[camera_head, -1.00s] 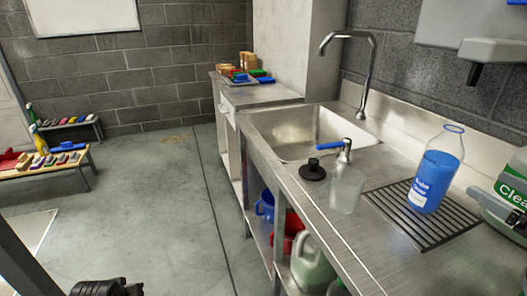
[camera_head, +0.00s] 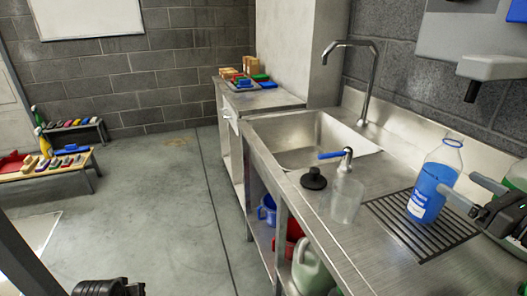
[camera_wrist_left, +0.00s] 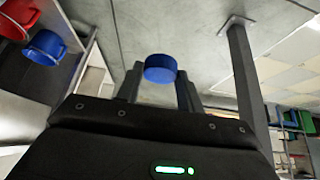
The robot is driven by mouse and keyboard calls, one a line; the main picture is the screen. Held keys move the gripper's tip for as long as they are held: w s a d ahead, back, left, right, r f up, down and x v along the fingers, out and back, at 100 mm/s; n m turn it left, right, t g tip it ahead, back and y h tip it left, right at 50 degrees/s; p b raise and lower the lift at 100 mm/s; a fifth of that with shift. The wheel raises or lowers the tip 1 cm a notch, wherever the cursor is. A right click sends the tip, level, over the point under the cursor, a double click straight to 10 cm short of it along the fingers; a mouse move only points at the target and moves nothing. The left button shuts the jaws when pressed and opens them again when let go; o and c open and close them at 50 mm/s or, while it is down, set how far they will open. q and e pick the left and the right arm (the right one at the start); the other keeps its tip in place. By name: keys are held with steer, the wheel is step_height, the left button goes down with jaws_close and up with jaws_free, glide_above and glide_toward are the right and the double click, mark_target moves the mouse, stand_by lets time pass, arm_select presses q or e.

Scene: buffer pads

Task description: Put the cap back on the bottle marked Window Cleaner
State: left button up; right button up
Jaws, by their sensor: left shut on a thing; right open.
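The bottle of blue liquid with a white label (camera_head: 432,185) stands upright on the ribbed drain area right of the sink, its neck open. The label is too small to read surely. My right gripper (camera_head: 457,184) is open at the bottle's right side, with one fingertip close to or touching the bottle; I cannot tell which. In the left wrist view, my left gripper (camera_wrist_left: 160,88) is shut on a round blue cap (camera_wrist_left: 160,68), held between the fingertips over the grey floor.
A clear container (camera_head: 346,200) and a black plunger-like thing (camera_head: 314,180) stand on the counter by the sink (camera_head: 305,140). A container of green liquid (camera_head: 515,185) is at the right edge, partly behind my right gripper. A wall dispenser (camera_head: 490,66) hangs above.

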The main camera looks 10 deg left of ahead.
mark_target(440, 170)
arm_select(q)
steer(key=shift+r, duration=0.25)
arm_select(e)
steer(key=shift+w+a, duration=0.35)
steer(key=shift+w, duration=0.2)
arm_select(q)
steer(key=shift+r, duration=0.2)
arm_select(e)
steer(key=shift+w+a+r, duration=0.1)
steer(key=shift+w+a, duration=0.05)
steer(key=shift+w, duration=0.05)
arm_select(q)
steer(key=shift+r+p, duration=0.6)
steer(key=shift+p, duration=0.3)
arm_select(e)
steer(key=x, duration=0.3)
steer(key=shift+w+a, duration=0.2)
steer(key=shift+w, duration=0.05)
steer(key=shift+w+a+f, duration=0.2)
steer(key=shift+w+a, duration=0.05)
steer(key=shift+w, duration=0.2)
arm_select(q)
steer(key=shift+r, duration=0.1)
arm_select(e)
steer(key=shift+r, duration=0.1)
steer(key=c, duration=1.6)
steer(key=shift+o, duration=0.2)
steer(key=shift+r, duration=0.15)
